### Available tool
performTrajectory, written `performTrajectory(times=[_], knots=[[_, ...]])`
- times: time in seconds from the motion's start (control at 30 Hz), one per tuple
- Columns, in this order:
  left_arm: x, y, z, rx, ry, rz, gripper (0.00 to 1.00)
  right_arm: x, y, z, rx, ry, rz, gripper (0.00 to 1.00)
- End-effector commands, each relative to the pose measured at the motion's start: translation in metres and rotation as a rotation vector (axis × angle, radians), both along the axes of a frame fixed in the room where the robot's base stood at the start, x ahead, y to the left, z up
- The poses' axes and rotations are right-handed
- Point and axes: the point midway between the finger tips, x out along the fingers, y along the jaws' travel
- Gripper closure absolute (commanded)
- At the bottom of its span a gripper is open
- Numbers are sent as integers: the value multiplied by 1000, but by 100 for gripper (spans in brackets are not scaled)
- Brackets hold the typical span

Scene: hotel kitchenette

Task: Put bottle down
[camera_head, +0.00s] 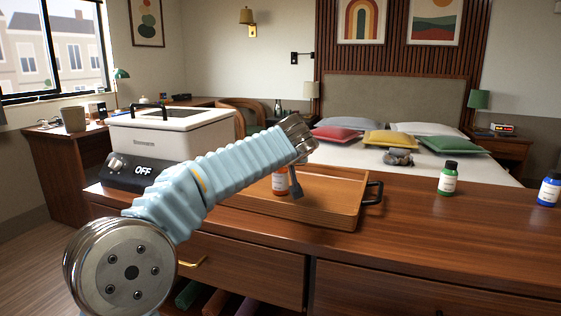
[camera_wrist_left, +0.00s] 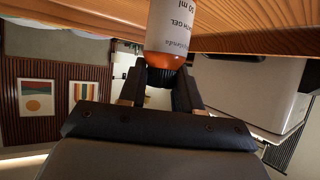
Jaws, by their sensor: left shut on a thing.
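An orange bottle (camera_head: 279,182) with a white label shows in the head view at the wooden tray (camera_head: 335,205), partly hidden by my left arm. In the left wrist view the bottle (camera_wrist_left: 171,28) reads "gel" and "50 ml". My left gripper (camera_head: 296,186) reaches down over the tray, and its fingers (camera_wrist_left: 160,80) are shut on the bottle's neck end. The bottle looks upright over the tray floor; I cannot tell whether its base touches. My right gripper is not in view.
The tray has a black handle (camera_head: 373,191) at its right end. A white appliance (camera_head: 172,138) stands to the left. A green bottle (camera_head: 448,178) and a blue bottle (camera_head: 549,190) stand on the counter at right. The counter (camera_head: 420,235) between is clear.

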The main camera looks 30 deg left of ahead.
Motion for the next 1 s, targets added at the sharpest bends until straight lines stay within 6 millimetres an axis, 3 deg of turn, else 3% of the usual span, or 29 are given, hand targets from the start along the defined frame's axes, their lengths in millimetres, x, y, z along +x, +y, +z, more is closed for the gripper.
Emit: performTrajectory(times=[0.07,0.1,0.27,0.63,1.0], knots=[[0,0,-3,0,0,0,98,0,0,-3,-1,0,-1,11],[0,0,-2,0,0,0,62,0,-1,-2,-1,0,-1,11],[0,0,-1,1,1,0,40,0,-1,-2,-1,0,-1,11],[-3,-3,3,0,-1,-2,40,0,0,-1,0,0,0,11],[-56,-49,41,0,-4,-4,40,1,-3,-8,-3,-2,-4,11]])
